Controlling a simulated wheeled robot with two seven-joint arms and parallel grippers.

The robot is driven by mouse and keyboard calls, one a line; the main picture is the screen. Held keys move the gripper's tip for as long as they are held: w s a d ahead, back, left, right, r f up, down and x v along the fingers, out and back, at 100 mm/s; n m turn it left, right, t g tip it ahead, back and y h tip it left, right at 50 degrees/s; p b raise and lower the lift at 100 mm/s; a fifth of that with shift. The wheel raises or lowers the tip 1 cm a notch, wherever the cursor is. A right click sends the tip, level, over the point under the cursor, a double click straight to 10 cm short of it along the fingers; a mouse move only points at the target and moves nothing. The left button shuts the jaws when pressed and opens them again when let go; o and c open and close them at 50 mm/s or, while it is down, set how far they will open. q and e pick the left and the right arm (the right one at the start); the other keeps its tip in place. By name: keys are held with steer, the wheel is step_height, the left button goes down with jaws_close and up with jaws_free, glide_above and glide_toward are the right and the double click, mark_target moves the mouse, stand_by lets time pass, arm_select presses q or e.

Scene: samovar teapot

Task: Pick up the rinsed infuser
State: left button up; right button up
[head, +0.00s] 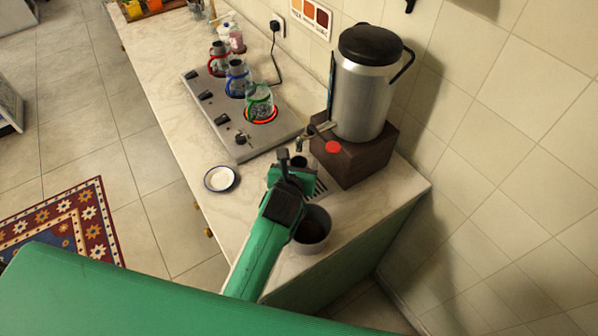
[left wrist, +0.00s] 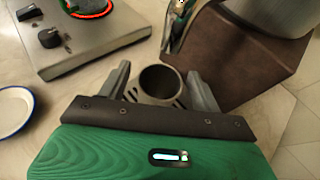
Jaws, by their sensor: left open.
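A small grey metal cup, which looks like the infuser (left wrist: 160,82), stands upright on a slotted drip grate (left wrist: 132,93) in the left wrist view. In the head view the infuser (head: 299,161) shows only partly, behind my left gripper. My left gripper (left wrist: 159,76) is open, with one finger on each side of the infuser and a visible gap to each. In the head view my left gripper (head: 293,163) is over the counter in front of the samovar (head: 362,95). Whether the fingers are level with the infuser is hard to tell. My right gripper is not in view.
The samovar stands on a brown block (head: 362,158) close beyond the gripper. A grey container (head: 313,230) stands right beside my left arm. A hotplate (head: 240,140) with glass pots and a glowing ring lies farther back. A small white dish (head: 220,179) lies at the counter's left edge.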

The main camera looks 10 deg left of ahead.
mark_target(299, 153)
arm_select(q)
steer(key=shift+w+f, duration=0.1)
steer(key=shift+w, duration=0.1)
jaws_close()
stand_by(0.3)
steer(key=shift+r, duration=0.65)
step_height(299, 153, up, 2)
steer(key=shift+r+b, duration=0.25)
steer(key=shift+b, duration=0.45)
steer(key=s+a+b, duration=0.2)
steer(key=s+a, duration=1)
steer(key=shift+s+a+f, duration=0.15)
steer(key=shift+s+a, duration=0.2)
steer(key=shift+s, duration=0.05)
